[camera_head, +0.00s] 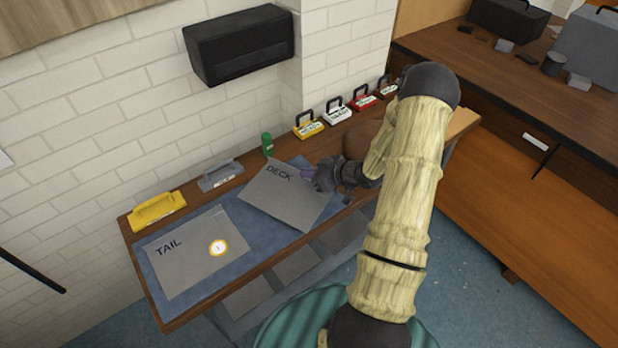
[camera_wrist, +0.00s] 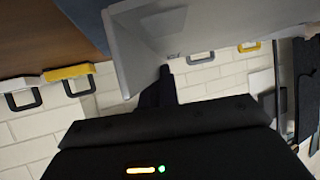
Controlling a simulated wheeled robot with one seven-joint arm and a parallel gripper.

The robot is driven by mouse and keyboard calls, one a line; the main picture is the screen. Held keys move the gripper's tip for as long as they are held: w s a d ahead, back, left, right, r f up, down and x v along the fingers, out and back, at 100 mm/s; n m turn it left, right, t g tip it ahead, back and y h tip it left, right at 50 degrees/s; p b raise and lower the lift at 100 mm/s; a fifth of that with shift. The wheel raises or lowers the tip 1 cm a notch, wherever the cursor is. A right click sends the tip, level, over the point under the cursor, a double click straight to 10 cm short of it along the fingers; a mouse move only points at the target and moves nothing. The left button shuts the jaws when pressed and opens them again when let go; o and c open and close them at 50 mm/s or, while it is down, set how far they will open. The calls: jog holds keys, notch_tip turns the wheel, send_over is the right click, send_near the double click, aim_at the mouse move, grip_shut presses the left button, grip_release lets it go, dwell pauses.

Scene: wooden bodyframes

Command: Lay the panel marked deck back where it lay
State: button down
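The grey panel marked DECK (camera_head: 283,195) is at the right part of the blue mat (camera_head: 217,203), turned at an angle to it. Its near corner reaches the bench's front edge. My gripper (camera_head: 322,178) is at the panel's right edge and appears shut on it. In the wrist view the panel (camera_wrist: 185,28) fills the upper middle and seems raised off the mat. One dark finger (camera_wrist: 163,78) meets its edge; the other finger is hidden. The grey panel marked TAIL (camera_head: 195,255) lies flat on the mat's left part, with a round white-and-yellow marker on it.
Along the wall, the wooden bench (camera_head: 225,197) carries a yellow handled block (camera_head: 157,210), a grey one (camera_head: 220,177), a green bottle-like item (camera_head: 267,146) and several coloured handled cases. A black box (camera_head: 240,45) hangs on the wall above. Another brown bench (camera_head: 480,75) stands at right.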

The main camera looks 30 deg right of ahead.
jog(key=shift+f, duration=1.2)
jog(key=shift+f, duration=0.2)
jog(key=c, duration=1.7)
grip_release()
jog(key=shift+r, duration=0.25)
jog(key=shift+s+d, duration=0.2)
jog(key=shift+d, duration=0.05)
jog(key=v, duration=1.1)
jog(key=shift+s+r+b, duration=0.15)
jog(key=shift+s+b, duration=0.05)
jog(key=shift+b, duration=0.1)
